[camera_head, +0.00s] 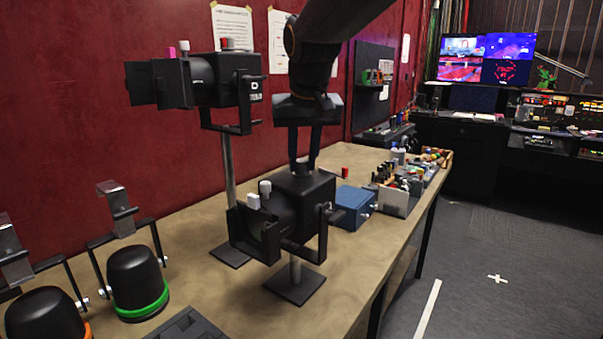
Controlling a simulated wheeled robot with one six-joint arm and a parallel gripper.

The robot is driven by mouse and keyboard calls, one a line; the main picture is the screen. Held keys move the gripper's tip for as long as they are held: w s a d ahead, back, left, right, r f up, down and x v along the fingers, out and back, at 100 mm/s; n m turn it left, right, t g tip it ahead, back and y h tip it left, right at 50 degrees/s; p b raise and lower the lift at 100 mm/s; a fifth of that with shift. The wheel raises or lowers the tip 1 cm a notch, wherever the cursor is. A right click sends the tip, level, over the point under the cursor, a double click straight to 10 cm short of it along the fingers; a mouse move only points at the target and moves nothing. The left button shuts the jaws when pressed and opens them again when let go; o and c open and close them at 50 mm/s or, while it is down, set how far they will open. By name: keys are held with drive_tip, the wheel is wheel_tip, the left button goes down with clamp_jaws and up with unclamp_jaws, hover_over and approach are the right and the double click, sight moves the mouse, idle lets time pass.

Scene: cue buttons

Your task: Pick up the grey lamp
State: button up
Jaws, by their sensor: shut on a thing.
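A dark stage spotlight (310,189) stands on a square base plate on the table's near part, with its barndoors toward the left. A small grey rounded cap (265,188) and a white block (253,201) show at its front left, and a small red-topped piece (345,174) is at its right. My gripper (303,164) points down at the top of this spotlight. Its fingers are close together on something dark at their tips. That thing is too dark to tell apart from the spotlight's housing. No lamp clearly looks grey.
A second dark spotlight (212,80) stands on a taller post behind, to the left. A blue box (353,205) and several small items are to the right. The table's front centre (235,300) is bare.

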wheel_tip(320, 180, up, 10)
drive_tip(key=shift+b, duration=0.95)
drive_tip(key=shift+c, duration=0.2)
drive_tip(key=shift+r, duration=0.1)
wheel_tip(320, 180, up, 7)
drive_tip(key=p, duration=0.7)
idle(0.4)
drive_tip(key=shift+r, duration=0.1)
